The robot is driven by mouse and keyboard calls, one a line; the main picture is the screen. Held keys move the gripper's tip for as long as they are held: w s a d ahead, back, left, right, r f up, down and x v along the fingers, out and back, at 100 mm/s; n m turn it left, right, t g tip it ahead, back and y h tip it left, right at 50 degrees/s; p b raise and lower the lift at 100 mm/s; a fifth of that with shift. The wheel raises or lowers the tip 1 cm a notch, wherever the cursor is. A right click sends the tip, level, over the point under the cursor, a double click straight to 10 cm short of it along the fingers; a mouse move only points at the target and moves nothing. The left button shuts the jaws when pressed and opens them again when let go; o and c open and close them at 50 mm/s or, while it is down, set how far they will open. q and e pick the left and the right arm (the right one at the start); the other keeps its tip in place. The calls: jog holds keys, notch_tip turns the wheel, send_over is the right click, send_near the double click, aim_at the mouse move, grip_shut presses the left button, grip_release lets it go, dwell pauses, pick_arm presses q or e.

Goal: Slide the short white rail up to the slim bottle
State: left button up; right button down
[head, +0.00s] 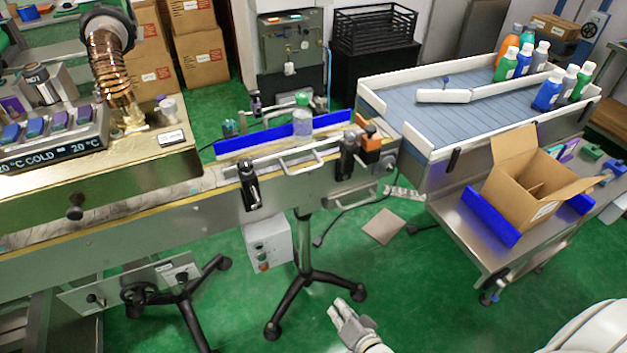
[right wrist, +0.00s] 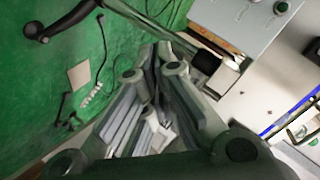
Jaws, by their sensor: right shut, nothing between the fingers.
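The short white rail (head: 302,162) is a bracket-shaped piece on the near side of the conveyor. The slim bottle (head: 302,116) is clear with a green cap and stands upright on the conveyor, beyond the rail. A gap shows between rail and bottle. My right gripper (head: 341,309) is shut and empty, low over the green floor, in front of the conveyor and well apart from the rail. Its closed fingers (right wrist: 158,62) show in the right wrist view, where a blue strip (right wrist: 287,114) shows at the right edge. My left gripper is not in view.
A long blue guide rail (head: 235,146) runs along the conveyor (head: 150,222). Dark clamps (head: 249,186) stick out from its front. A tripod stand (head: 304,270) is below. At right are a bottle table (head: 400,105) and an open carton (head: 520,193). The floor around my right gripper is free.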

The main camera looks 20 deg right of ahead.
jog(key=w+r+m+t, duration=0.4)
jog(key=w+r, duration=0.1)
jog(key=r, duration=0.9)
jog(key=m+t, duration=0.4)
send_near(307, 169)
jog(key=p+x, duration=0.1)
jog(key=x, duration=0.2)
jog(key=p+x, duration=0.1)
jog(key=x, duration=0.2)
jog(key=shift+w+d+f, duration=0.15)
jog(key=shift+w, duration=0.25)
jog(key=shift+w, duration=0.15)
jog(key=x, duration=0.1)
jog(key=b+x, duration=0.1)
jog(key=x, duration=0.1)
jog(key=shift+f+b, duration=0.3)
jog(key=shift+f, duration=0.05)
jog(key=shift+w, duration=0.45)
jog(key=shift+s+r, duration=0.1)
jog(key=shift+r, duration=0.25)
